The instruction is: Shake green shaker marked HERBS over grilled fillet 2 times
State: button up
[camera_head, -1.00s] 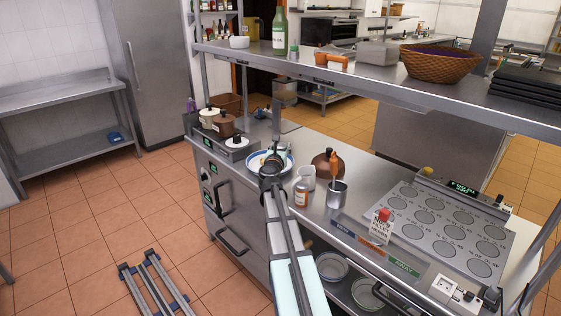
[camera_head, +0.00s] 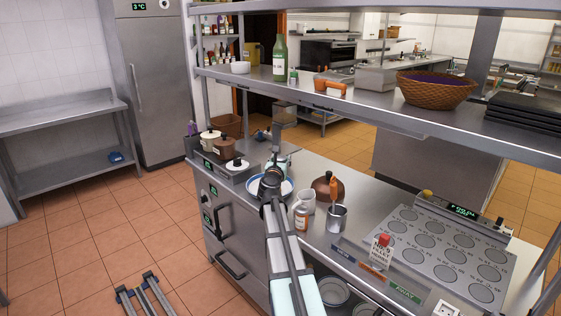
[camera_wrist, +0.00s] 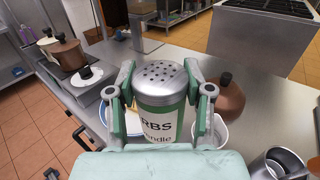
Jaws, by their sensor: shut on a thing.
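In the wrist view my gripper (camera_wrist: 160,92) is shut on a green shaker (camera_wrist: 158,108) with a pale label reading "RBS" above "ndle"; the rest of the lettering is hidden. Its silver perforated lid faces up and the shaker looks roughly upright. In the head view my gripper (camera_head: 276,168) is over a white plate with a blue rim (camera_head: 289,187) on the steel counter. The plate (camera_wrist: 104,118) is partly hidden behind the shaker and gripper in the wrist view. The fillet cannot be made out clearly.
A small brown bottle (camera_head: 301,219), a white cup (camera_head: 307,201), a steel container (camera_head: 337,219) with an orange-handled tool and a brown domed pot (camera_head: 322,188) stand right of the plate. Pots (camera_head: 223,147) stand left. A loaded shelf (camera_head: 390,122) spans above the counter.

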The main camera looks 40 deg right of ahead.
jog(key=shift+r+p, duration=2.45)
jog(key=shift+r, duration=0.5)
jog(key=shift+f, duration=0.1)
jog(key=shift+w+d+f+b, duration=2.25)
jog(key=shift+w+f+b, duration=0.45)
jog(key=shift+w, duration=2.25)
jog(key=shift+w+d+f+b, duration=2.25)
jog(key=shift+w+f+b, duration=0.4)
jog(key=shift+w, duration=2.25)
notch_tip(320, 180, down, 8)
jog(key=m+b, duration=2.5)
jog(key=b, duration=1.3)
jog(key=shift+w+a+m+b, duration=0.3)
jog(key=shift+a+m+b, duration=0.05)
jog(key=shift+m+b, duration=0.05)
